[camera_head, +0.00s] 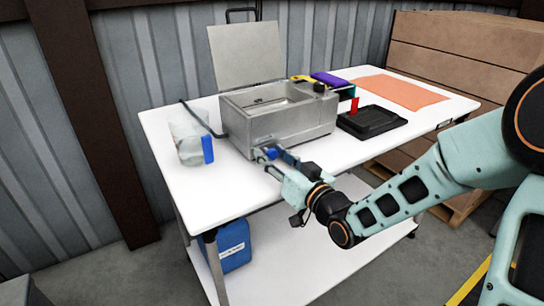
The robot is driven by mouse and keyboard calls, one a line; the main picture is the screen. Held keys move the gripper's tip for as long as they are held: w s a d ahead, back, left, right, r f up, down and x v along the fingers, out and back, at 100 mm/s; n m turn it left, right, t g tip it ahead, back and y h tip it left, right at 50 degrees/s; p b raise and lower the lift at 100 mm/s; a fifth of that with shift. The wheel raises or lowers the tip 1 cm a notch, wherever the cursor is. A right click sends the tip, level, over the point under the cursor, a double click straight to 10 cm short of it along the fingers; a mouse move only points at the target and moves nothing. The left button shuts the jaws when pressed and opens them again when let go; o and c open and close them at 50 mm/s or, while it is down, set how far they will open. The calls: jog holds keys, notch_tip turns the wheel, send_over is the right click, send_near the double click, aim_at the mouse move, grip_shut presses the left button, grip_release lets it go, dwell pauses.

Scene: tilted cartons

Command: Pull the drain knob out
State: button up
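A grey metal bath (290,121) with a raised lid (246,55) stands on the white table. My gripper (270,156) is at the lower front of the bath, near its left end. Small blue parts show at the gripper's tip, close to the bath's front wall. I cannot tell whether they are the gripper's fingers or the drain knob. I cannot make out the knob separately; the gripper may cover it. Whether the fingers are open, shut or touching anything is too small to see.
A clear container (187,137) with a blue part stands left of the bath on the white table (226,175). A black tray (372,121) and an orange mat (401,90) lie to the right. A blue jug (234,247) is on the lower shelf. Cartons (455,55) stand behind.

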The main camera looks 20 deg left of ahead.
jog(key=shift+c, duration=0.7)
grip_shut()
